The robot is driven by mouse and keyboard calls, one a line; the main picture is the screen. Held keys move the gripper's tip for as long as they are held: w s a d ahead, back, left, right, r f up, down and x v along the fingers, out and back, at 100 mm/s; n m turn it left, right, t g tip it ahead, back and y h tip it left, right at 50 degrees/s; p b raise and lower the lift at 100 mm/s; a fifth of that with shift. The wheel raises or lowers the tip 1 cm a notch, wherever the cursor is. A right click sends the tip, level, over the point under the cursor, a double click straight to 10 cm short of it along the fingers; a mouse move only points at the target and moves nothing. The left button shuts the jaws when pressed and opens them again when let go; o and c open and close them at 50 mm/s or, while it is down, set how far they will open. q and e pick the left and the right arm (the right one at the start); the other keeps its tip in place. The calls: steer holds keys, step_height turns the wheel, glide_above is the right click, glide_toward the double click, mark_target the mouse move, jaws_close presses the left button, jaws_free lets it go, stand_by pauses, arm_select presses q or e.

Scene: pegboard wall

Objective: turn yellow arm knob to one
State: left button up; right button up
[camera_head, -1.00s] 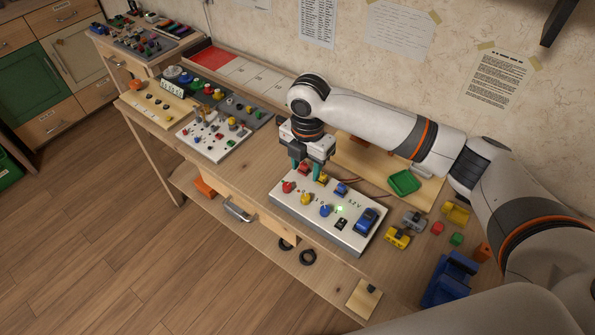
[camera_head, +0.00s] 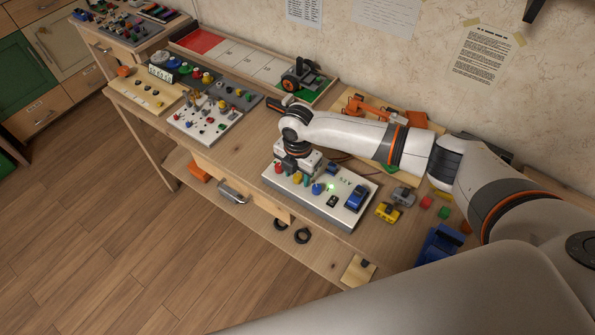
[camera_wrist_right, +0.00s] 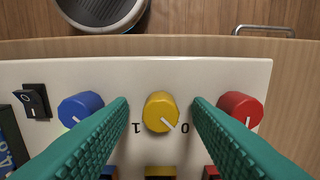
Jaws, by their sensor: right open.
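The yellow arm knob (camera_wrist_right: 161,112) is in the middle of the right wrist view, on a white panel (camera_wrist_right: 60,70). Its white pointer line slants down and right, towards the printed 0; the printed 1 is on the left. My right gripper (camera_wrist_right: 160,118) is open, with one green finger on each side of the knob and visible gaps between. In the head view my right gripper (camera_head: 299,175) is low over the panel (camera_head: 335,213), at the yellow knob (camera_head: 297,179), which it partly hides. My left gripper is not in view.
Beside the yellow knob are a red knob (camera_wrist_right: 241,107) and a blue knob (camera_wrist_right: 80,108). A black rocker switch (camera_wrist_right: 33,101) is further left. A lit green lamp (camera_head: 331,187) and a blue switch (camera_head: 356,197) are on the panel. Other control panels (camera_head: 205,118) stand to the left.

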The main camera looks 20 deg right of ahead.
steer(key=shift+c, duration=1.3)
jaws_close()
steer(key=shift+a+r+m+p, duration=0.1)
steer(key=shift+r+m+p, duration=0.05)
steer(key=shift+m+p, duration=0.75)
steer(key=shift+r+m+p, duration=0.1)
steer(key=shift+m+p, duration=0.8)
steer(key=m+p, duration=0.4)
steer(key=m, duration=0.1)
steer(key=m+p, duration=0.3)
steer(key=m, duration=0.2)
steer(key=shift+f, duration=0.1)
arm_select(q)
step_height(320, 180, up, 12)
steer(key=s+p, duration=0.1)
steer(key=p, duration=0.1)
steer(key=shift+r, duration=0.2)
arm_select(e)
steer(key=m, duration=0.4)
steer(key=shift+f, duration=0.1)
steer(key=shift+m, duration=0.3)
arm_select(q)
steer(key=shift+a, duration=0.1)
